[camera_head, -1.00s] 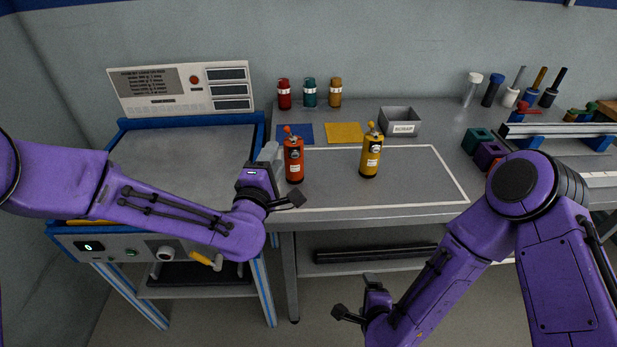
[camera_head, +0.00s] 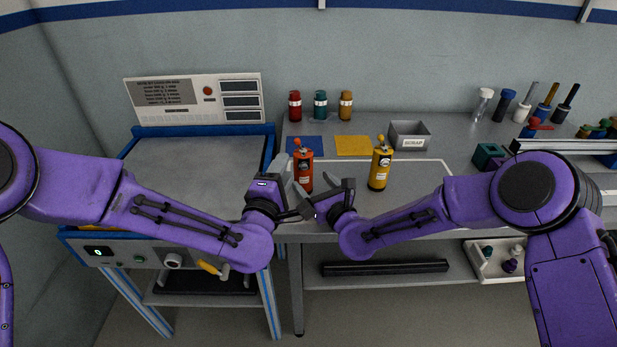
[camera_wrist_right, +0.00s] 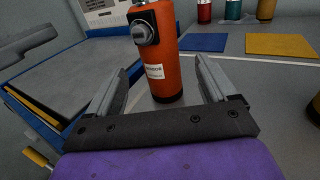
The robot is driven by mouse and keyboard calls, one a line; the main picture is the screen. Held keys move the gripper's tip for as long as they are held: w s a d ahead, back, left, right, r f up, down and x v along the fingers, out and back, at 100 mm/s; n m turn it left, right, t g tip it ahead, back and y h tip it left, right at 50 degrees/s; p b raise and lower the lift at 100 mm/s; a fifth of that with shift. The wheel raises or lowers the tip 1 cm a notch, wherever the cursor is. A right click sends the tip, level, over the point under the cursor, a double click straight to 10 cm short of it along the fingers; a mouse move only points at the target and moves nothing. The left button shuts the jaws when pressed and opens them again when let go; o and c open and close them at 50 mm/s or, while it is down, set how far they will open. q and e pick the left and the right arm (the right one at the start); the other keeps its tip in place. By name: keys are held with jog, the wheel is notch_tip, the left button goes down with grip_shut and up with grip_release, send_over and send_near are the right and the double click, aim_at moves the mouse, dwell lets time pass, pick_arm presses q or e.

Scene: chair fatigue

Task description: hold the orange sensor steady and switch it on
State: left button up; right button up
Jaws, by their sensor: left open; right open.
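The orange sensor (camera_head: 303,172) stands upright on the bench, with a small lever on top. In the right wrist view the orange sensor (camera_wrist_right: 167,62) shows a round grey knob on a black plate and a white label; its top is cut off. My right gripper (camera_head: 325,190) is open in front of it. In the wrist view the sensor appears between the two spread fingers, with a gap on each side. My left gripper (camera_head: 291,188) is open at the sensor's left side; whether it touches is unclear.
A yellow sensor (camera_head: 380,169) stands to the right. Blue (camera_head: 304,143) and yellow (camera_head: 356,145) mats, several small bottles and a scrap bin (camera_head: 409,136) lie behind. The blue-framed machine (camera_head: 195,160) is at left. My two grippers are very close together.

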aim_at(301, 169)
jog(key=x, duration=0.7)
jog(key=shift+w+a, duration=0.2)
jog(key=shift+w, duration=0.15)
pick_arm(q)
jog(key=shift+w, duration=0.1)
pick_arm(e)
jog(key=c, duration=1.1)
pick_arm(q)
jog(key=shift+w+a+m, duration=0.1)
jog(key=shift+a+m, duration=0.05)
jog(key=shift+m, duration=0.15)
grip_shut()
jog(key=a+f+n+g+h, duration=0.1)
jog(key=a+n+h, duration=0.3)
jog(key=n, duration=1.1)
jog(key=a+f+n+g+h, duration=0.2)
jog(key=a+f+n+h, duration=0.2)
jog(key=n, duration=1.2)
jog(key=shift+a+f+g+h, duration=0.3)
jog(key=shift+a+h, duration=0.45)
jog(key=shift+h, duration=1.15)
jog(key=shift+w, duration=0.1)
